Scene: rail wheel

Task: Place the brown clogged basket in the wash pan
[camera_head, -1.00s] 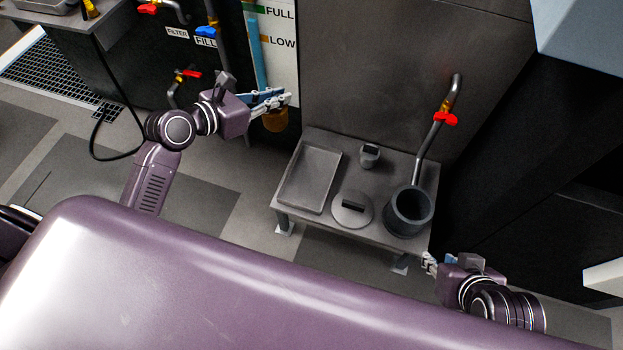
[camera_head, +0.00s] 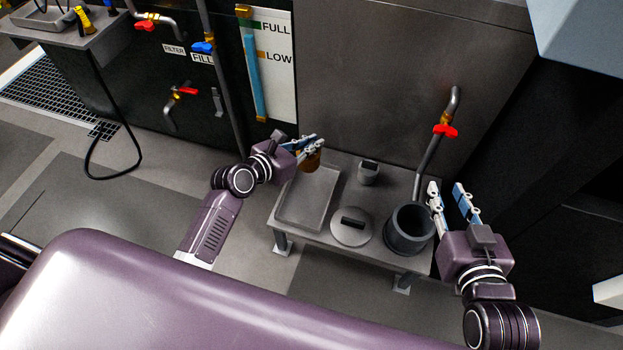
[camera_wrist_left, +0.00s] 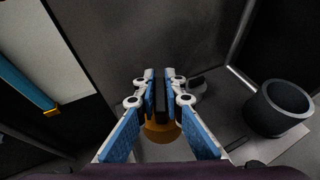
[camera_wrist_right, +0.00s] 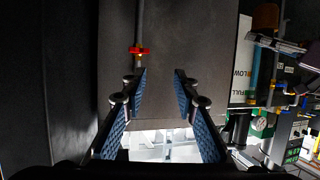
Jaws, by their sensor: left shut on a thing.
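My left gripper (camera_head: 314,144) is shut on the dark handle of the brown basket (camera_head: 309,161). The basket hangs below the fingers near the back left corner of a low grey table; its lower part is partly hidden. In the left wrist view the handle stands between the finger pads, with the brown basket (camera_wrist_left: 163,132) below. A shallow grey rectangular pan (camera_head: 309,198), likely the wash pan, lies empty on the table's left side, just below and right of the basket in the picture. My right gripper (camera_head: 454,188) is open and empty, right of the table.
The table also holds a round lid (camera_head: 351,228) with a dark handle, a small grey block-like piece (camera_head: 368,173) and a dark round pot (camera_head: 408,230). A pipe with a red-handled valve (camera_head: 445,130) rises behind the pot. A wall closes the back.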

